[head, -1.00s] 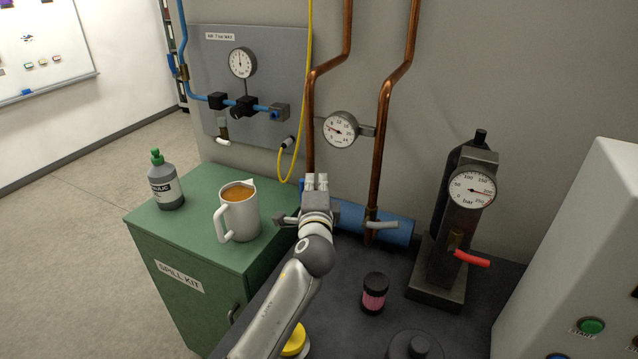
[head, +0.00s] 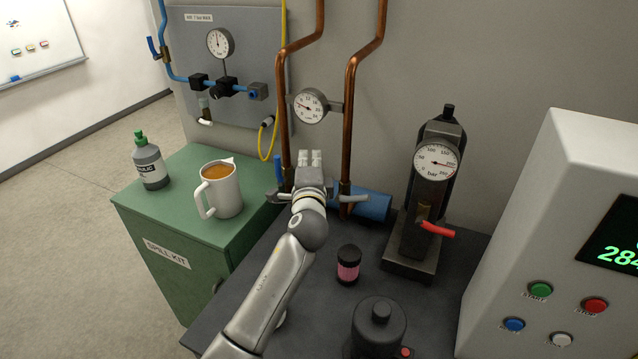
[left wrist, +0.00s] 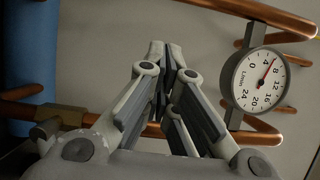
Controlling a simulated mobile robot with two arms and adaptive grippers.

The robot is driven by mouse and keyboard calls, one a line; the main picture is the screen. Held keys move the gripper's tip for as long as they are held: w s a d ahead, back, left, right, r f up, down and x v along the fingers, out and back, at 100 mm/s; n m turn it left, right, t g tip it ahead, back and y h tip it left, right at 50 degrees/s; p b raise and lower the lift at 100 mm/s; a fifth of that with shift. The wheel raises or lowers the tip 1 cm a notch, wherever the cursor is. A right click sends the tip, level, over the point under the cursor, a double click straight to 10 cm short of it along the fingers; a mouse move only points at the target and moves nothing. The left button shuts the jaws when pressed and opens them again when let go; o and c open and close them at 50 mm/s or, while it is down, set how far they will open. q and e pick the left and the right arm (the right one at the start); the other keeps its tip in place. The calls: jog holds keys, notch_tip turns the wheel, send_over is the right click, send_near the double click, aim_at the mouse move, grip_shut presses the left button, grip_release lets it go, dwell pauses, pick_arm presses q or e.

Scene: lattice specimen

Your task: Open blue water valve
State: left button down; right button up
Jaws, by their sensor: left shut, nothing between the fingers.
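A small blue lever handle (head: 279,171) stands upright beside the lower part of the left copper pipe (head: 283,125), just left of my left gripper. My left gripper (head: 310,156) is shut and empty, in front of the wall between the two copper pipes. The left wrist view shows its fingers (left wrist: 165,62) together with nothing between them. A round flow gauge (head: 310,106) marked L/min is mounted between the pipes; it also shows in the left wrist view (left wrist: 258,80), its needle near 4. My gripper and arm partly hide the valve area. My right gripper is out of view.
A grey lever (head: 353,198) is on the right pipe. A blue cylinder (head: 374,206) lies behind it. A press with a red lever (head: 436,230), a pink-labelled jar (head: 348,266) and a control box (head: 563,210) are to the right.

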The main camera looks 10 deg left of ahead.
pick_arm(q)
jog(key=a+b+v, duration=0.1)
jog(key=b+v, duration=0.1)
jog(key=v, duration=0.6)
jog(key=shift+s, duration=0.5)
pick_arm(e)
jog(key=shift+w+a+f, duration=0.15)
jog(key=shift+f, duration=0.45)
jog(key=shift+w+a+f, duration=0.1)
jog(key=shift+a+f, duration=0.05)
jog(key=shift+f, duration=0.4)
pick_arm(q)
jog(key=shift+d+r, duration=0.1)
jog(key=shift+r, duration=0.1)
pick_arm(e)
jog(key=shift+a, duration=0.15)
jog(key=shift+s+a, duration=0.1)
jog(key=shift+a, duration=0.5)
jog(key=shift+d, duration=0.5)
